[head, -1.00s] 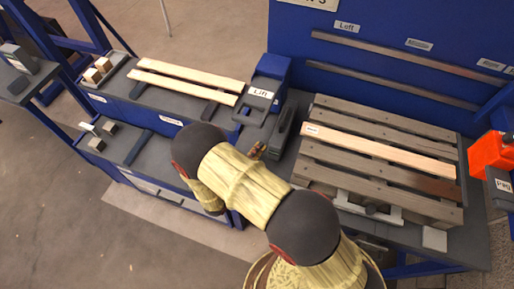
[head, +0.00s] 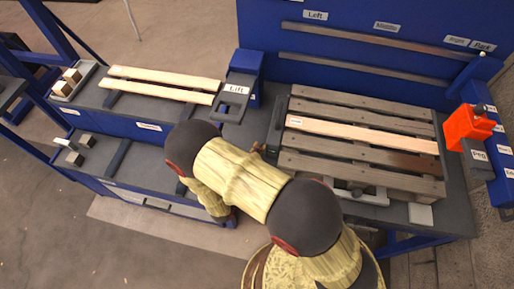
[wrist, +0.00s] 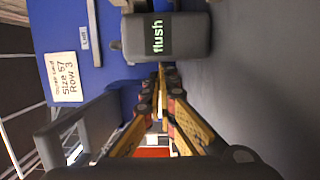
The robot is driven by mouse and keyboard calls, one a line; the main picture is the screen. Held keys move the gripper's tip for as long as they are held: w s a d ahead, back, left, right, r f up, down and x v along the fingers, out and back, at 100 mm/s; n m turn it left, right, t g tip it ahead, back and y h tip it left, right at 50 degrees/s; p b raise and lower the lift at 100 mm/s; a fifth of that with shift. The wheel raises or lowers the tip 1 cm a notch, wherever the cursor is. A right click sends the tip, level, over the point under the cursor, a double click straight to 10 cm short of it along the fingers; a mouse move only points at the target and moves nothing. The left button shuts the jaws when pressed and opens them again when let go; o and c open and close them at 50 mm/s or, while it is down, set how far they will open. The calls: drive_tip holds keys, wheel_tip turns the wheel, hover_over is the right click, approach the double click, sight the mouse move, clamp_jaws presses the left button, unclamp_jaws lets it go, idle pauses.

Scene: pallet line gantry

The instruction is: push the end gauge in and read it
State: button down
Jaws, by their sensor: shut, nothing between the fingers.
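The end gauge shows in the wrist view as a dark grey rounded block (wrist: 188,38) with a dark window that reads "flush" in green letters. In the head view it appears to be the dark upright piece (head: 276,124) at the left end of the pallet (head: 355,148). My gripper (wrist: 161,70) is shut and empty, its fingertips right by the gauge's edge in the wrist view. I cannot tell whether they touch it. In the head view my arm hides most of the gripper, and only a bit of it (head: 259,148) shows beside the gauge.
A blue back panel (head: 350,40) with labels and grey rails stands behind the pallet. An orange box (head: 468,127) is at the right. A card (wrist: 64,77) reads "Size 57 Row 3".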

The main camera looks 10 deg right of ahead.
drive_tip(key=a+b, duration=0.1)
drive_tip(key=a, duration=0.1)
drive_tip(key=w+a, duration=0.1)
drive_tip(key=a, duration=0.1)
drive_tip(key=shift+a+f+b, duration=0.1)
drive_tip(key=shift+f+b, duration=0.05)
drive_tip(key=shift+b, duration=0.2)
drive_tip(key=p+v, duration=0.1)
drive_tip(key=v, duration=0.8)
drive_tip(key=shift+s+a, duration=0.1)
drive_tip(key=shift+s, duration=0.15)
drive_tip(key=shift+w+r, duration=0.15)
drive_tip(key=shift+r, duration=0.3)
drive_tip(key=s+d+r+m+g, duration=0.3)
drive_tip(key=d+r+m+g, duration=0.5)
drive_tip(key=d+r+g, duration=0.75)
drive_tip(key=s+d+r+m+t+y, duration=0.1)
drive_tip(key=s+d+r+t+y, duration=0.1)
drive_tip(key=s+r+y, duration=0.3)
drive_tip(key=s+d+r+m+t+y, duration=0.2)
drive_tip(key=s+d+r+t+y, duration=0.1)
drive_tip(key=r, duration=0.9)
drive_tip(key=s+t+y, duration=0.1)
drive_tip(key=s+y, duration=0.1)
drive_tip(key=shift+s+d+r, duration=0.3)
drive_tip(key=shift+s+r, duration=0.1)
